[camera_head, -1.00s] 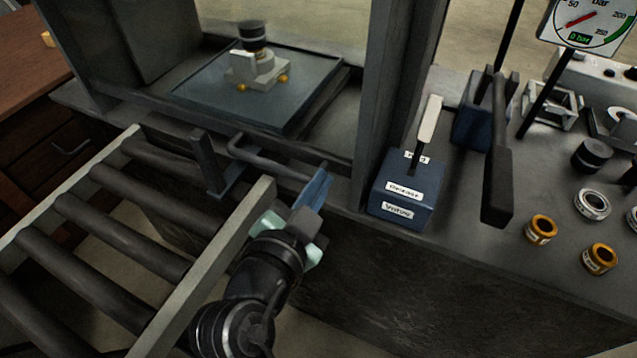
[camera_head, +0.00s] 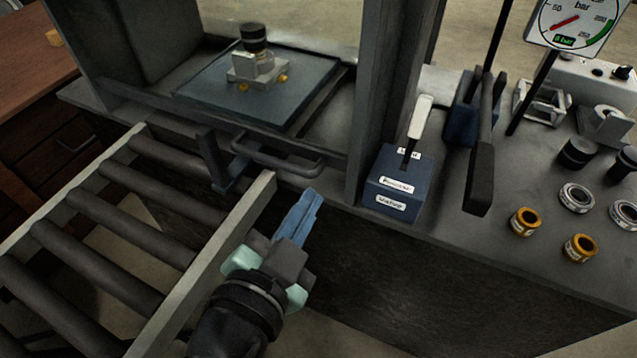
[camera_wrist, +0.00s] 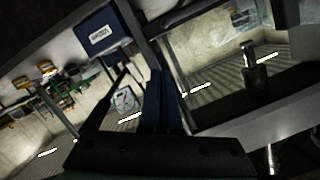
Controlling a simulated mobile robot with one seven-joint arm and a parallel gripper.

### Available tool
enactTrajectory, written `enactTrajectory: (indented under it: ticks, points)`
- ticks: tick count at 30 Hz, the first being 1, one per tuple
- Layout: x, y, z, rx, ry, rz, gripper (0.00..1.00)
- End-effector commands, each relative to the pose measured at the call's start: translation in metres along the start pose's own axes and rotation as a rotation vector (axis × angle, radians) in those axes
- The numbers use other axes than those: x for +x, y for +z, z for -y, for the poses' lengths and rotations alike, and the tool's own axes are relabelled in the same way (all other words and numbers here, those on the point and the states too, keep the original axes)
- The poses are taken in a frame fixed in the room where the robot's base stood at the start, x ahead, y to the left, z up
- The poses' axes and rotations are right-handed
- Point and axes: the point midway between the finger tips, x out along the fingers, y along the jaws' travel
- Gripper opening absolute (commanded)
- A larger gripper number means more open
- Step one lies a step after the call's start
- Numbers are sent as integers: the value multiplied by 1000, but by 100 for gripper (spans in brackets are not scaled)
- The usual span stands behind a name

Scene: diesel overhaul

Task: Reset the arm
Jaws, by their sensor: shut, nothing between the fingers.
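My gripper (camera_head: 307,205) shows at the lower middle of the head view, with its blue fingers together and nothing between them. It is in the air right of the roller conveyor's end rail and in front of the bench edge, apart from both. In the wrist view the blue fingers (camera_wrist: 160,100) also lie together, pointing up the picture. My dark arm comes up from the bottom of the head view.
The roller conveyor (camera_head: 236,231) is close on the left. A bar handle (camera_head: 275,160) juts from the tray (camera_head: 205,90), which bears a grey fixture (camera_head: 262,74). A blue valve box (camera_head: 398,183) with a white-tipped lever stands right. Several rings and a gauge (camera_head: 575,20) are further right.

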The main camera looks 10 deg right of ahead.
Motion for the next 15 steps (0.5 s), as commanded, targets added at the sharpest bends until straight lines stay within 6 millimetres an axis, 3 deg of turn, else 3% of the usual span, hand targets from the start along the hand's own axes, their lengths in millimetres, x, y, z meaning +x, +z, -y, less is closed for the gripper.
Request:
enactTrajectory:
  ticks: [4, 10, 13, 15]
  points:
    - [-13, 0, 0, 1, 0, 0, 0]
    - [-14, -4, 6, -2, -16, -3, 0]
    - [-7, -22, 30, -26, -93, -17, 0]
    - [-2, -45, 61, -60, -191, -47, 0]
